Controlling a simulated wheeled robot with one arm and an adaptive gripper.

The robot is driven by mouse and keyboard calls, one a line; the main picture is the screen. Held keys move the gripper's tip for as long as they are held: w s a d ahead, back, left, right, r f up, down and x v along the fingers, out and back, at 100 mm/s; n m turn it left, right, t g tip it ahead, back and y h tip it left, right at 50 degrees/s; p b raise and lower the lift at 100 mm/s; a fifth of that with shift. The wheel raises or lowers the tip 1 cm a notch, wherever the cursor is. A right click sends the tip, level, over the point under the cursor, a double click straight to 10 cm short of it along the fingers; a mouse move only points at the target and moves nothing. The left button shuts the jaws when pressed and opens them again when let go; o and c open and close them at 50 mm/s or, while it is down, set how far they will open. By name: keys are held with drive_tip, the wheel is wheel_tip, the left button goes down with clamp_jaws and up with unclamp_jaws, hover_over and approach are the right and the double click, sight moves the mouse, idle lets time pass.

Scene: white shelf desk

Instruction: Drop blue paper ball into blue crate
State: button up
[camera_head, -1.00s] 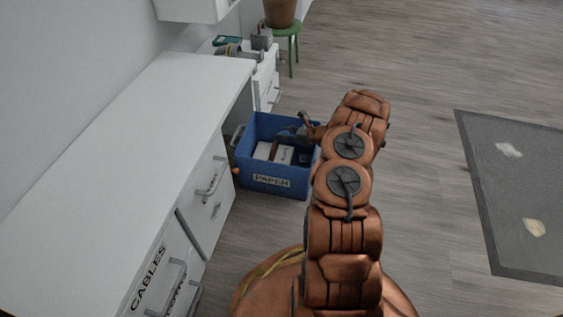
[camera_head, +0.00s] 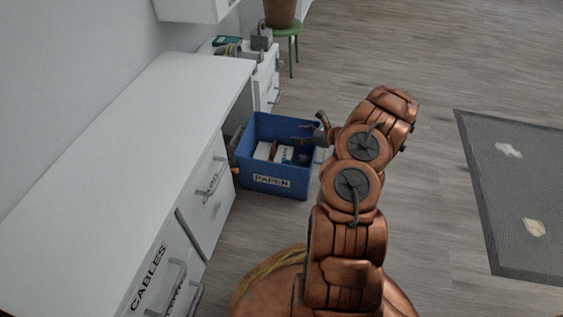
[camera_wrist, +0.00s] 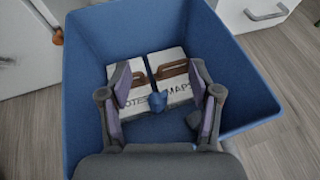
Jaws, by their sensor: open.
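My gripper (camera_head: 303,133) is above the crate's right side. In the wrist view my gripper (camera_wrist: 160,88) is open, its fingers spread over the crate. A small blue paper ball (camera_wrist: 158,102) shows between the fingers in the picture, in front of two white binders, touching neither finger. It appears to be inside the crate. A darker blue lump (camera_wrist: 194,119) shows near the right finger, partly hidden.
Two white binders with brown handles (camera_wrist: 168,62) are in the crate. The white desk (camera_head: 130,140) with drawers runs along the left. A green stool (camera_head: 291,50) with a pot stands behind. A grey mat (camera_head: 520,190) lies at right, with bare floor between.

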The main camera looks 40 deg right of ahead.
drive_tip(key=v, duration=0.4)
drive_tip(key=shift+s+d+r, duration=0.15)
drive_tip(key=shift+s+d, duration=0.05)
drive_tip(key=shift+s, duration=0.1)
